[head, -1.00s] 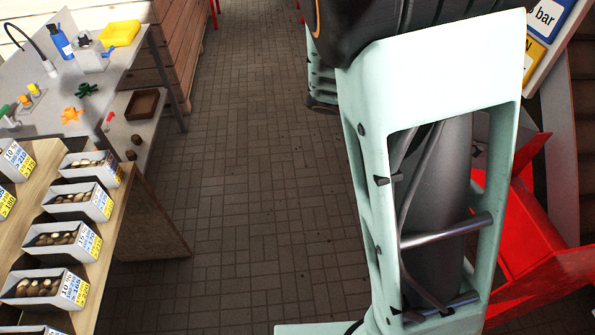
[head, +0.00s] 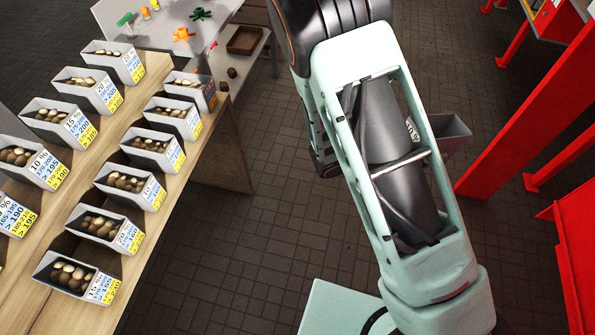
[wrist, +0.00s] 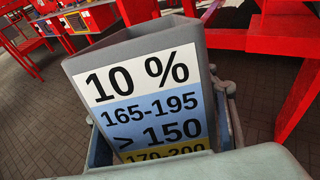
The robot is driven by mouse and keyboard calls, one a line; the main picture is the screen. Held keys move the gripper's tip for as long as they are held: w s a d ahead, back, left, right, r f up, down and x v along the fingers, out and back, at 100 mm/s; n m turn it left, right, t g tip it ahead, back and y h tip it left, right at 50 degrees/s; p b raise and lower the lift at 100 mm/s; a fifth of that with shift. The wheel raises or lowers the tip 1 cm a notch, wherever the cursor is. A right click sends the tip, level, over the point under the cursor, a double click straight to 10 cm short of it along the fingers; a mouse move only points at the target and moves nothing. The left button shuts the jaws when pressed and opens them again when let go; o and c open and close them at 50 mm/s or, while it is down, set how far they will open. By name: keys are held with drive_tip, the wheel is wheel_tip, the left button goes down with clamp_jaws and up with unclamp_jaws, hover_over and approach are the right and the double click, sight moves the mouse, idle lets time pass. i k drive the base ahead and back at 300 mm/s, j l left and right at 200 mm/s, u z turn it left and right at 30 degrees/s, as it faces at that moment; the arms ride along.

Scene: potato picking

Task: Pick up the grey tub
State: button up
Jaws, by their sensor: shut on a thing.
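A grey tub (wrist: 195,32) with a "10 %, 165-195, > 150" label fills the middle of the wrist view. My gripper (wrist: 163,125) is shut on it, with a finger on each side of the tub. In the head view the grey tub (head: 450,130) shows partly behind my arm, over the floor and clear of the wooden bench. It is tilted in the wrist view. The lower part of the tub and its contents are hidden.
A wooden bench (head: 165,205) on the left carries several similar grey tubs of potatoes. A grey worktable with a brown tray (head: 243,40) stands behind it. Red frames (head: 535,110) stand at the right. Tiled floor (head: 250,235) lies clear between.

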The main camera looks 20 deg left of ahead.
sight(76, 278)
drive_tip(key=i+j, duration=0.5)
drive_tip(key=j, duration=0.25)
drive_tip(key=i+j, duration=0.25)
drive_tip(key=i+j+u, duration=0.1)
drive_tip(key=u, duration=0.25)
drive_tip(key=i+j+u, duration=0.1)
drive_tip(key=j+u, duration=0.2)
drive_tip(key=u, duration=4.2)
drive_tip(key=l+u, duration=0.15)
drive_tip(key=u, duration=0.15)
drive_tip(key=i+l+u, duration=0.1)
drive_tip(key=u, duration=0.25)
